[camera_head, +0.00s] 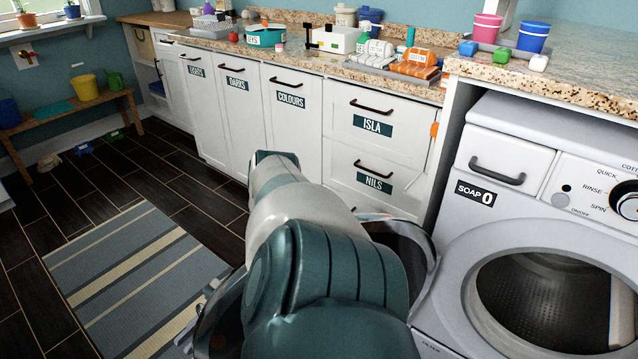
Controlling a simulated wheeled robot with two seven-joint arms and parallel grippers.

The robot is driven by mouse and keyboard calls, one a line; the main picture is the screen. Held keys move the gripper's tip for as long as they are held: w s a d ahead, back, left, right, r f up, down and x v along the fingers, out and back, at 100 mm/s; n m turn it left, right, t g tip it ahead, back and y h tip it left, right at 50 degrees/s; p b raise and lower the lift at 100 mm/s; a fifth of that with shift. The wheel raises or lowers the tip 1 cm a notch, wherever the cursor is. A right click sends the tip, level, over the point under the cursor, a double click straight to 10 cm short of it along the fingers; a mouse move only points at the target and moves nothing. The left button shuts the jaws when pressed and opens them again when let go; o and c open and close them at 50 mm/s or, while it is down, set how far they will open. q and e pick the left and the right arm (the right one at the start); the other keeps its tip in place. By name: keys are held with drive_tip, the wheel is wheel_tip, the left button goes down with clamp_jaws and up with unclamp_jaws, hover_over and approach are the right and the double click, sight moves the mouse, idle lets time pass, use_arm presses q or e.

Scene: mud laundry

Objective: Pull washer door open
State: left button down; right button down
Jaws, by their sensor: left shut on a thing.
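The white washer (505,132) stands at the right, with its round drum opening (550,300) uncovered and the dark drum showing inside. The washer door (428,262) is swung open to the left of the opening. Its grey rim and dark glass show on both sides of my left arm. My left arm, teal and white, comes up from the bottom middle and covers most of the door. My left gripper is shut on the washer door, its fingertips mostly hidden by the arm. My right gripper is out of view.
White cabinets labelled DARKS (236,84), COLOURS (291,98), ISLA (373,125) and NILS (374,182) stand left of the washer. A striped rug (135,275) lies on the dark floor. A low wooden bench (65,118) stands at far left. Floor between is mostly clear.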

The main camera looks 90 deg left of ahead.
use_arm(q)
drive_tip(key=shift+s+a+f+g, duration=0.1)
drive_tip(key=shift+a+g, duration=0.2)
drive_tip(key=shift+a, duration=0.45)
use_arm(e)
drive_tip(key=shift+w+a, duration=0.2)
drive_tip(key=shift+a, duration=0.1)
use_arm(q)
drive_tip(key=c, duration=1.9)
unclamp_jaws()
